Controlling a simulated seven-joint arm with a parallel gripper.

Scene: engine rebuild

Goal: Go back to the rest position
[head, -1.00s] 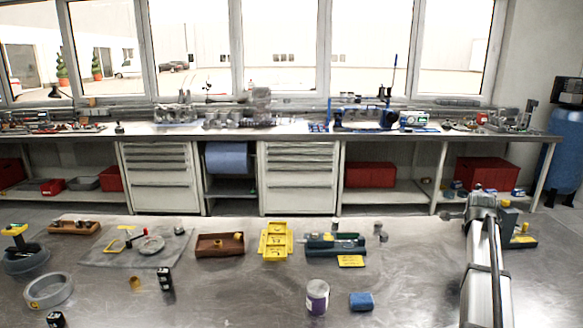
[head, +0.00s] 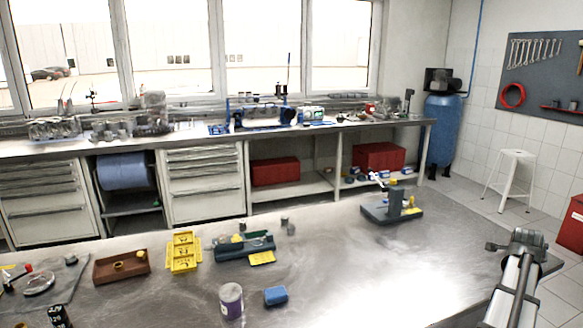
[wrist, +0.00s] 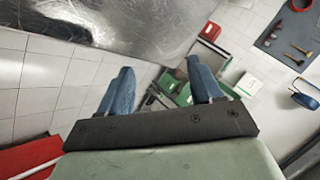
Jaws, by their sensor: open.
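My gripper (wrist: 160,88) shows in the wrist view with its two blue fingers spread wide apart. Nothing is between them. It hangs past the edge of the steel table (wrist: 120,25), over the tiled floor. In the head view my arm rises at the lower right, by the right end of the steel table (head: 350,270). The gripper's fingers cannot be made out in that view.
On the table stand a grey fixture (head: 392,207), a yellow tray (head: 183,252), a brown tray (head: 121,267), a purple-labelled can (head: 231,301) and a blue block (head: 275,295). The table's right part around my arm is clear. A white stool (head: 511,180) stands beyond.

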